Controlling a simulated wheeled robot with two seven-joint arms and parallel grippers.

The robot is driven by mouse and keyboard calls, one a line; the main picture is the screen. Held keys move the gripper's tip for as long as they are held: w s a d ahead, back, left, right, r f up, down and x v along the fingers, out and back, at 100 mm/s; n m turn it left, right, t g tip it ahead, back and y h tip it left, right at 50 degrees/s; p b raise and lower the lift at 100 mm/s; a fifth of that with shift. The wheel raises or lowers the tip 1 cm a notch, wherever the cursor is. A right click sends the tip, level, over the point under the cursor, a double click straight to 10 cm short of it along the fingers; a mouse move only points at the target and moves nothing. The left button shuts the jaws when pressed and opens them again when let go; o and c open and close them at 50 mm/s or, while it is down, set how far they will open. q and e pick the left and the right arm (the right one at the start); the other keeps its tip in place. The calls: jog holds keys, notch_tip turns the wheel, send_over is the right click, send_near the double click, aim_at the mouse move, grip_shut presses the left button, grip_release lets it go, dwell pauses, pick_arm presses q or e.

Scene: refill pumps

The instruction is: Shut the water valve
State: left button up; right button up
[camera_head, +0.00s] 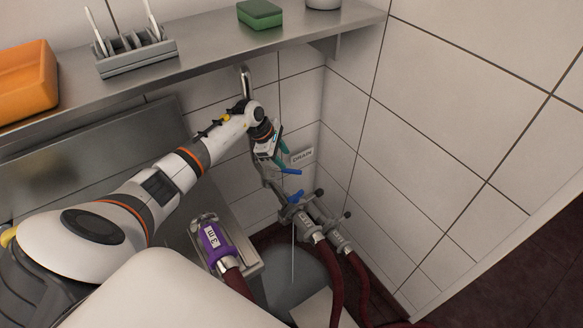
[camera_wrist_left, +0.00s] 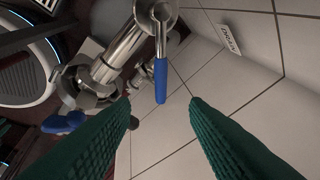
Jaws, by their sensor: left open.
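A valve with a blue lever handle (camera_head: 291,171) is on the metal pipework in the tiled corner. In the left wrist view this blue lever (camera_wrist_left: 160,80) hangs from a metal fitting and shows between my fingers, with clear gaps on both sides. My left gripper (camera_head: 280,154) is open, its green fingers close to the lever; I see no contact. A second blue handle (camera_head: 295,197) sits lower on the pipework. A thin pale vertical line, like a water stream, runs below the fittings.
A DRAIN sign (camera_head: 302,157) is on the wall behind. Dark red hoses (camera_head: 329,265) hang from metal couplings. A purple-collared hose end (camera_head: 213,241) stands nearer.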

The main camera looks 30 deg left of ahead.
aim_at(293, 170)
pick_arm(q)
jog(key=x, duration=0.7)
jog(key=shift+w+f, duration=0.15)
jog(key=shift+f, duration=0.1)
grip_shut()
